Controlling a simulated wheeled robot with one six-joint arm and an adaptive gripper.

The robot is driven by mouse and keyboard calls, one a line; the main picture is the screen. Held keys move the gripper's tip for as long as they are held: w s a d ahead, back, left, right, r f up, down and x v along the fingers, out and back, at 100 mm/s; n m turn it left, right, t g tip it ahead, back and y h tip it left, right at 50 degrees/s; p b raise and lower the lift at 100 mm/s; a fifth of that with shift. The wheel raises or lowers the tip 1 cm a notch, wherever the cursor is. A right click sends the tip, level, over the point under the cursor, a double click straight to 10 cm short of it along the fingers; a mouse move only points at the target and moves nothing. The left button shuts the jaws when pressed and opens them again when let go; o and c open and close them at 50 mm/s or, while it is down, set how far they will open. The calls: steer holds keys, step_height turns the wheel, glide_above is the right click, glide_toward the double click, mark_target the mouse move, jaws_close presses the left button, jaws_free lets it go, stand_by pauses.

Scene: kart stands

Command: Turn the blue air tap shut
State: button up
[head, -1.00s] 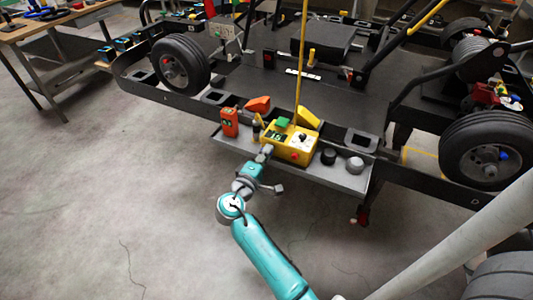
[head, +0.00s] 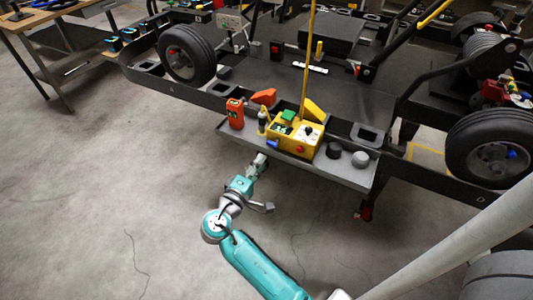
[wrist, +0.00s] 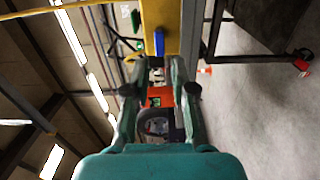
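The blue tap (head: 271,144) sits low on the near left side of the yellow box (head: 301,139). In the wrist view the blue tap (wrist: 158,43) is a short upright bar against the yellow face (wrist: 159,20), just beyond my fingertips. My gripper (head: 261,159) is in front of the tray, slightly below and left of the tap and apart from it. In the wrist view my gripper (wrist: 159,65) is open, with a clear gap between its fingers and nothing held.
The yellow box stands on a grey tray (head: 345,174) on the kart stand's near side. An orange device (head: 236,113) is left of it; a black knob (head: 333,150) and grey knob (head: 360,158) are right. A yellow pole rises behind. The floor in front is clear.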

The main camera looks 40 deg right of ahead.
steer(key=shift+v, duration=1.75)
steer(key=s+f+n+t+y, duration=0.35)
steer(key=s+f+y, duration=0.3)
steer(key=f, duration=0.45)
steer(key=s+a+f+t+y, duration=0.1)
steer(key=s+a+f+y, duration=0.2)
steer(key=s, duration=0.3)
steer(key=s+a+f+t+y, duration=0.1)
steer(key=s+a+f+y, duration=0.15)
steer(key=s, duration=0.35)
steer(key=s+a+r+m+y, duration=0.2)
steer(key=s+a+r+y, duration=0.25)
steer(key=s, duration=0.45)
steer(key=s+a+r+m+t, duration=0.2)
steer(key=s+r+m, duration=0.3)
steer(key=s+r, duration=0.3)
step_height(320, 180, up, 4)
steer(key=shift+s+a+f+t, duration=0.1)
steer(key=shift+s+a+t, duration=0.1)
steer(key=shift+t, duration=0.35)
steer(key=shift+y, duration=0.25)
